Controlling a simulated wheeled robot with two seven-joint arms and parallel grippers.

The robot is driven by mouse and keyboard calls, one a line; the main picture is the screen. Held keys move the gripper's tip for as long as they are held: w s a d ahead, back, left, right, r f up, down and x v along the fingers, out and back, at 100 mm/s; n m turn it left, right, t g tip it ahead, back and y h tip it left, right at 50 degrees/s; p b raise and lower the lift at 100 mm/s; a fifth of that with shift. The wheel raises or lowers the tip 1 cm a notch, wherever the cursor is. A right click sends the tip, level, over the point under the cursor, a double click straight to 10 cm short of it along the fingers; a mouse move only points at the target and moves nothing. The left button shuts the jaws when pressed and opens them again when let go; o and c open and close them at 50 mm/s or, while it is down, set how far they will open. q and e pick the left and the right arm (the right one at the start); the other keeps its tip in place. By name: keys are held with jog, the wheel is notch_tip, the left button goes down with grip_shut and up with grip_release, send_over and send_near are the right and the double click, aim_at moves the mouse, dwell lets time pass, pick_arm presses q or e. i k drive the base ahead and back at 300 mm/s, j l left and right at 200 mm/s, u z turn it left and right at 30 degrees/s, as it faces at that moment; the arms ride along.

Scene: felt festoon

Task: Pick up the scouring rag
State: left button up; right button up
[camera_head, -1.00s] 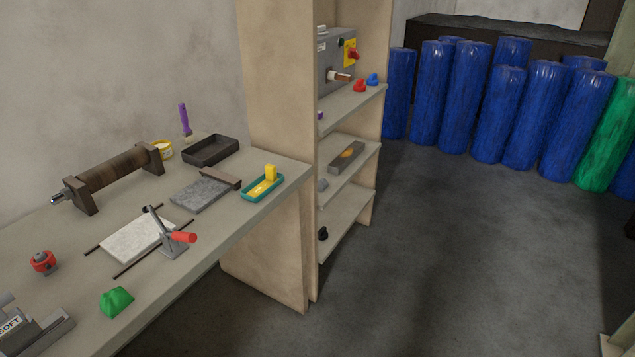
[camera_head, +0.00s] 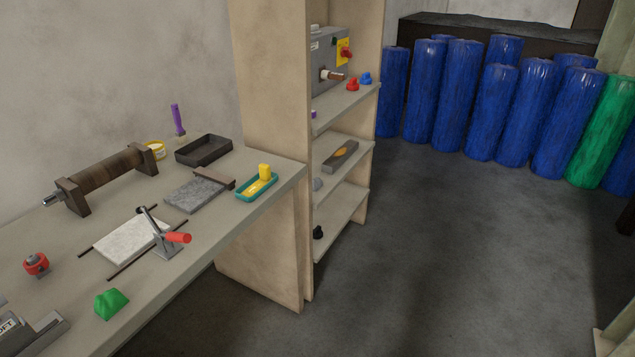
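A green crumpled lump (camera_head: 111,303) lies on the near part of the workbench, close to its front edge. It looks like a bunched cloth and may be the scouring rag, but I cannot tell for sure. Nothing touches it. Neither of my grippers shows in the head view.
The workbench (camera_head: 215,243) also holds a red knob-like part (camera_head: 36,264), a red-handled clamp (camera_head: 165,238) by a white slab, a roller (camera_head: 105,172), a dark tray (camera_head: 204,149) and a teal dish (camera_head: 257,185). A shelf unit (camera_head: 270,100) stands beyond.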

aim_at(316, 183)
jog(key=u, duration=0.7)
jog(key=i+l+u, duration=0.15)
jog(key=l+u, duration=0.15)
jog(key=i+l+u, duration=0.1)
jog(key=l+u, duration=0.55)
jog(key=l, duration=0.2)
jog(key=i+l+u, duration=0.1)
jog(key=l, duration=0.9)
jog(key=i+l+u, duration=0.1)
jog(key=l, duration=0.85)
